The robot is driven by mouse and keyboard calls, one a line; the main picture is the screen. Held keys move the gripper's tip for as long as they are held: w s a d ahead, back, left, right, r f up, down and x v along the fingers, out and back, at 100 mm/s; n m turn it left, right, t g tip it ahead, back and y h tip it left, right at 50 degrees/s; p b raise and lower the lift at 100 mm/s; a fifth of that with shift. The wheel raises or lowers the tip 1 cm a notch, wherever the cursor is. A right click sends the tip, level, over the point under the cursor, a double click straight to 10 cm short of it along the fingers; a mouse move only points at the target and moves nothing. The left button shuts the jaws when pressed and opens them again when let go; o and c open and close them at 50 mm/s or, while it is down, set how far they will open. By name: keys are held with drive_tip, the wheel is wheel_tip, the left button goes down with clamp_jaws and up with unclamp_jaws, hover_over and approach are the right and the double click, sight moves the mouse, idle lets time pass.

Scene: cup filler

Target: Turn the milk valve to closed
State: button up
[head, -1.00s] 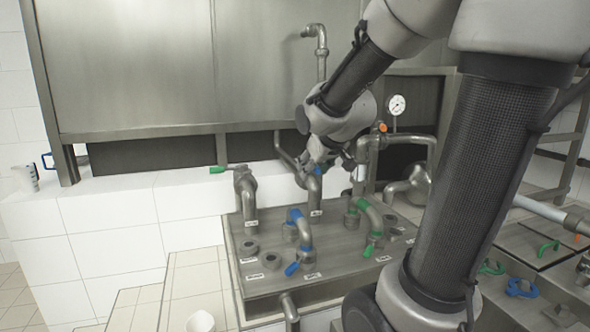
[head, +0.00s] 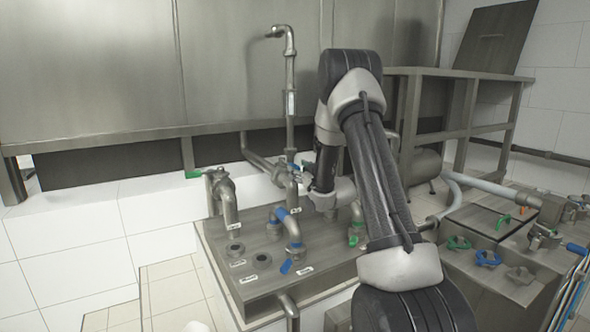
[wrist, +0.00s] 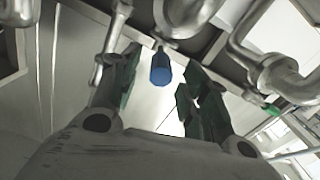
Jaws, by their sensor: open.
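A blue valve handle (wrist: 161,70) shows in the wrist view, pointing towards my camera between my two dark fingers and apart from both. My gripper (wrist: 156,88) is open and empty around the line of this handle. In the head view my gripper (head: 304,170) is at the pipe (head: 290,195) behind the panel's middle, and the small blue spot there is mostly hidden. A green-handled valve (head: 194,174) stands on the pipe to the left. The small white labels are too small to read, so I cannot tell which valve is marked milk.
A tall pipe (head: 290,80) rises behind. Loose green and blue clamps (head: 488,258) lie right. Pipes crowd my gripper closely.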

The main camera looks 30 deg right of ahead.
drive_tip(key=shift+w+a, duration=0.1)
drive_tip(key=shift+w, duration=1.65)
clamp_jaws()
